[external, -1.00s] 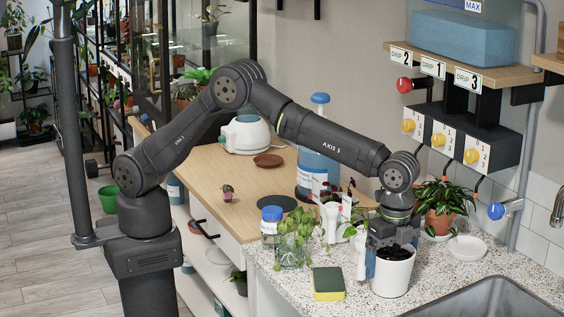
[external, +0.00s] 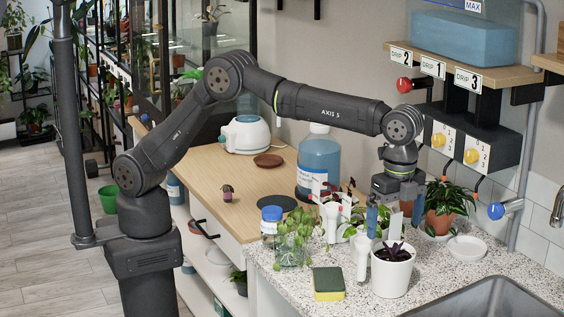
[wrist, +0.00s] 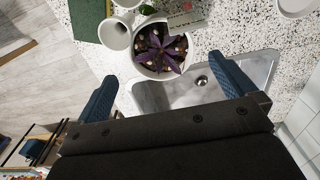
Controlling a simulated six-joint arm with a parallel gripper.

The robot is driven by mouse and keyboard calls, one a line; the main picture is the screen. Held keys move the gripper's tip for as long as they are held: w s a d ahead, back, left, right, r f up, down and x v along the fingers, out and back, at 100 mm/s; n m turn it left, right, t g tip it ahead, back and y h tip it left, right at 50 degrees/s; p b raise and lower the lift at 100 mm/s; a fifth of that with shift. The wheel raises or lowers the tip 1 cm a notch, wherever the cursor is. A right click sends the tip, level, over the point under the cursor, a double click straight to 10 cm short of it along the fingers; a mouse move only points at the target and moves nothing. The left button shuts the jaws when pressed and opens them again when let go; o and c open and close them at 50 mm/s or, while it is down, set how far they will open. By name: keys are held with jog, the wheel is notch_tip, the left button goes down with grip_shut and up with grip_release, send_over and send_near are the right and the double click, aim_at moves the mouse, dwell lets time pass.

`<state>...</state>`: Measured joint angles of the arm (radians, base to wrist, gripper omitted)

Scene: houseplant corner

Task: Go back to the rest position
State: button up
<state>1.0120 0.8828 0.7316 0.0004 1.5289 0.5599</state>
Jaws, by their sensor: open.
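My gripper (external: 394,217) hangs above the speckled counter with its jaws pointing down, apart from anything. Its two blue fingers are spread wide and nothing is between them in the wrist view (wrist: 166,85). A white pot (external: 391,275) with a small purple-leaved plant (external: 394,251) stands upright on the counter below and in front of the gripper. The same pot shows in the wrist view (wrist: 143,67), with the purple plant (wrist: 162,46) and pale bits on its soil.
A terracotta-potted plant (external: 441,220) and white saucer (external: 467,248) are to the right. The sink (external: 490,299) is in front. Drip boxes (external: 470,140) are on the wall.

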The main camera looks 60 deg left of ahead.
aim_at(391, 257)
notch_tip(391, 257, up, 2)
jog(key=shift+r, duration=0.1)
dwell(0.4)
notch_tip(391, 257, down, 13)
jog(key=shift+r, duration=0.15)
notch_tip(391, 257, up, 3)
jog(key=shift+f, duration=0.15)
jog(key=shift+r, duration=0.55)
